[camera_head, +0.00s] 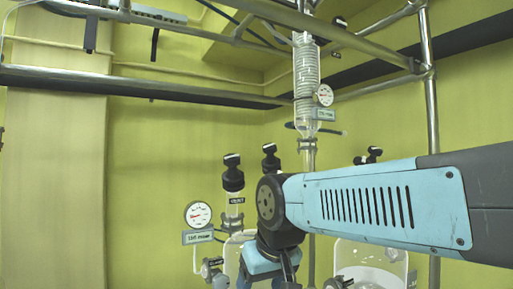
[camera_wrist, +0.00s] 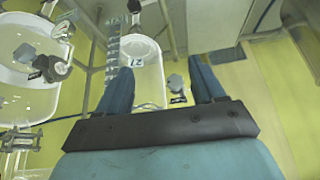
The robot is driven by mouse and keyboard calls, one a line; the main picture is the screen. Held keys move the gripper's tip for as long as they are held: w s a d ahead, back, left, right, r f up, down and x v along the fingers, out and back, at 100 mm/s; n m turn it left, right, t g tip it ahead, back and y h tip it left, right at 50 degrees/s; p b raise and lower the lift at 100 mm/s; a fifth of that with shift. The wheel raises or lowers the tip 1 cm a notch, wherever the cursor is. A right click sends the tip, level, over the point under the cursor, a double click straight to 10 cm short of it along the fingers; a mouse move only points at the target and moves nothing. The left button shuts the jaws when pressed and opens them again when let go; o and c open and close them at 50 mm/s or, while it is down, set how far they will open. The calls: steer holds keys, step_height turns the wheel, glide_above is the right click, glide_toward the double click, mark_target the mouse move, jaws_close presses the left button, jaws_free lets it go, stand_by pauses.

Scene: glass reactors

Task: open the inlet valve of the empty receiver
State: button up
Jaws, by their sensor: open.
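My gripper (camera_head: 272,275) points down in the head view, in front of a glass vessel (camera_head: 234,252) that it partly hides. In the wrist view my gripper (camera_wrist: 161,70) is open, its two blue fingers wide apart with nothing held. A clear glass vessel (camera_wrist: 149,85) with a small numbered tag shows between the fingers and looks empty. A small grey valve handle (camera_wrist: 176,83) with a dark tag is near the right finger, apart from it. Which one is the inlet valve I cannot tell.
A larger vessel (camera_wrist: 22,90) with pale contents and a valve (camera_wrist: 48,67) is at left in the wrist view. A gauge (camera_head: 198,214), black-capped fittings (camera_head: 233,174), a coil condenser (camera_head: 306,75) and a steel frame (camera_head: 430,120) surround my arm. A second vessel (camera_head: 370,262) stands below it.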

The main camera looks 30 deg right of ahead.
steer(key=shift+o, duration=0.7)
steer(key=w+d+r+m+h, duration=0.1)
steer(key=w+d+r, duration=0.2)
steer(key=w+r, duration=0.3)
steer(key=w+d+r+m+h, duration=0.1)
steer(key=w+d+r+m, duration=0.1)
steer(key=w+r, duration=0.5)
step_height(320, 180, up, 6)
steer(key=shift+d+r+t, duration=0.2)
steer(key=shift+d+t, duration=0.1)
steer(key=shift+d, duration=0.3)
steer(key=m+h, duration=0.4)
steer(key=m, duration=0.2)
glide_toward(269, 145)
steer(key=v, duration=0.3)
steer(key=x, duration=1.3)
steer(key=shift+d+f, duration=0.15)
steer(key=c, duration=0.9)
steer(key=shift+a, duration=0.25)
steer(key=shift+c, duration=0.5)
steer(key=shift+d, duration=0.15)
